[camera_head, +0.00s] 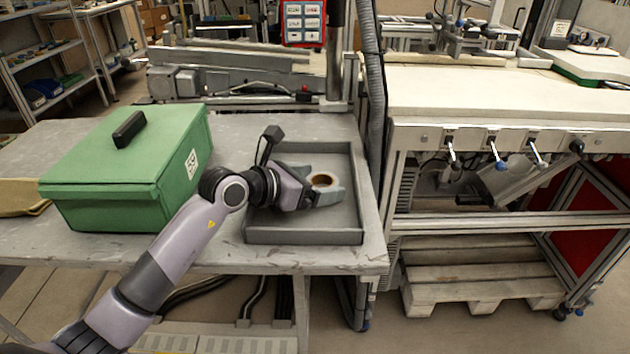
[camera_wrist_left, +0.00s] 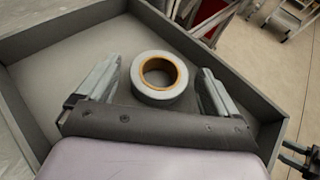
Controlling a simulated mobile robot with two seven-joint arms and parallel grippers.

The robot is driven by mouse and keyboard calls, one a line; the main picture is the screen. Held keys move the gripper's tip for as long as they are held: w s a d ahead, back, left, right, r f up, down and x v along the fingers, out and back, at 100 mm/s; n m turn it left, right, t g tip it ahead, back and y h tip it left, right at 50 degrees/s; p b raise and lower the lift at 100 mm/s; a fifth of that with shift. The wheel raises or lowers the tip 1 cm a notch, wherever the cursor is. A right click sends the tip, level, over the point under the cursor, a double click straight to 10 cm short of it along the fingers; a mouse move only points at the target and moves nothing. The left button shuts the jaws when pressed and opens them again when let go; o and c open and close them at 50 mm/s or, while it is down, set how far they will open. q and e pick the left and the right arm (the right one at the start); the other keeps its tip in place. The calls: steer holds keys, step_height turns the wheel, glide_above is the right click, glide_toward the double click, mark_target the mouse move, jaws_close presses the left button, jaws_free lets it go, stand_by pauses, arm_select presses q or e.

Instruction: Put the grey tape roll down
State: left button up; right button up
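The grey tape roll (camera_wrist_left: 158,97), pale with an orange-brown core, lies flat in the grey tray (camera_head: 305,237), near the tray's right side in the head view. It appears to rest on the tray floor. My left gripper (camera_head: 325,185) is inside the tray with its two fingers apart on either side of the roll. In the left wrist view a gap shows between the roll and each finger of the left gripper (camera_wrist_left: 160,75), so it is open and not holding. The roll's underside is hidden.
The tray's low walls surround the left gripper and roll. A green lidded box (camera_head: 125,165) with a black handle stands left of the tray on the grey table (camera_head: 215,247). A ribbed grey hose (camera_head: 377,90) runs upright just right of the tray. The table's front edge is close below.

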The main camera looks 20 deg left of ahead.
arm_select(q)
steer(key=shift+r, duration=0.15)
steer(key=v, duration=1.1)
steer(key=shift+a, duration=0.1)
steer(key=shift+s+a+r, duration=0.1)
steer(key=shift+s+a, duration=0.1)
steer(key=shift+s, duration=0.15)
steer(key=shift+s, duration=0.1)
